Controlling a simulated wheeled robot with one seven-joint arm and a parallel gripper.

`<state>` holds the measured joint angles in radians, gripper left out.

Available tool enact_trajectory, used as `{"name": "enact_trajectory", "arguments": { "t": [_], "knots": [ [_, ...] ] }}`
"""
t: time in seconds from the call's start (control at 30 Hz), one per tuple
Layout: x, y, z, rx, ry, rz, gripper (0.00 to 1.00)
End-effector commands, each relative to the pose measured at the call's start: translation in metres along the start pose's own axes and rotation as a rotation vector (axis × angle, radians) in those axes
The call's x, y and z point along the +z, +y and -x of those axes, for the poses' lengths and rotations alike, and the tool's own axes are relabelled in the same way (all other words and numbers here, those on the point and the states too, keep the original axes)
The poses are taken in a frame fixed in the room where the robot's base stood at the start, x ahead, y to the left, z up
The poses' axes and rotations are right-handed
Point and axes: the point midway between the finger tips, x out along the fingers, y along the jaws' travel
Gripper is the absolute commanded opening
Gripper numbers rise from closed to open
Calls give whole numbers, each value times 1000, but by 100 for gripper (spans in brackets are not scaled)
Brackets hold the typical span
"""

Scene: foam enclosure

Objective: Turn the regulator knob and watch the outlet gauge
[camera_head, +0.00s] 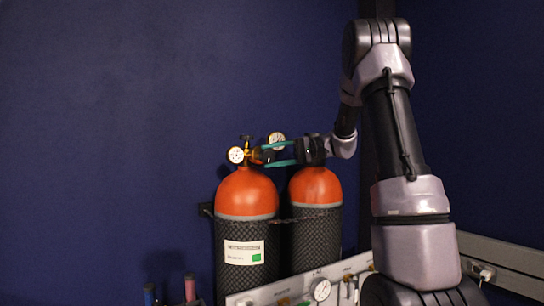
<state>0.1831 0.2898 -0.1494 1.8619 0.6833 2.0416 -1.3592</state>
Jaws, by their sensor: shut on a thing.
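The regulator (256,154) is a brass-coloured fitting on top of the left orange-topped cylinder (247,190). One round white gauge (236,155) sits on its left and another gauge (277,140) stands above and to its right. I cannot tell which is the outlet gauge, and the dials are too small to read. My gripper (270,154) reaches in from the right with its two teal fingers pointing left. It is shut on the regulator knob (268,156), a dark part at the regulator's right side, mostly hidden between the fingertips.
A second orange-topped cylinder (315,187) stands close at the right, below my gripper. A white panel (290,291) with another gauge (322,290) and valves crosses the front. Blue and red handles (190,287) stand at lower left. The blue wall at upper left is clear.

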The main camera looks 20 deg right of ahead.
Motion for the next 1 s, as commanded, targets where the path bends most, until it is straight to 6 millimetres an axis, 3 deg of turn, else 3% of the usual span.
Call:
{"name": "enact_trajectory", "arguments": {
  "t": [0.77, 0.8, 0.87, 1.0],
  "knots": [
    [1, 2, 0, -104, -2, -45, 2],
    [1, 2, 0, -104, -2, -45, 62],
    [1, 2, 0, -103, -2, -44, 85],
    [0, 2, 0, -103, -2, -44, 88]
  ]
}}
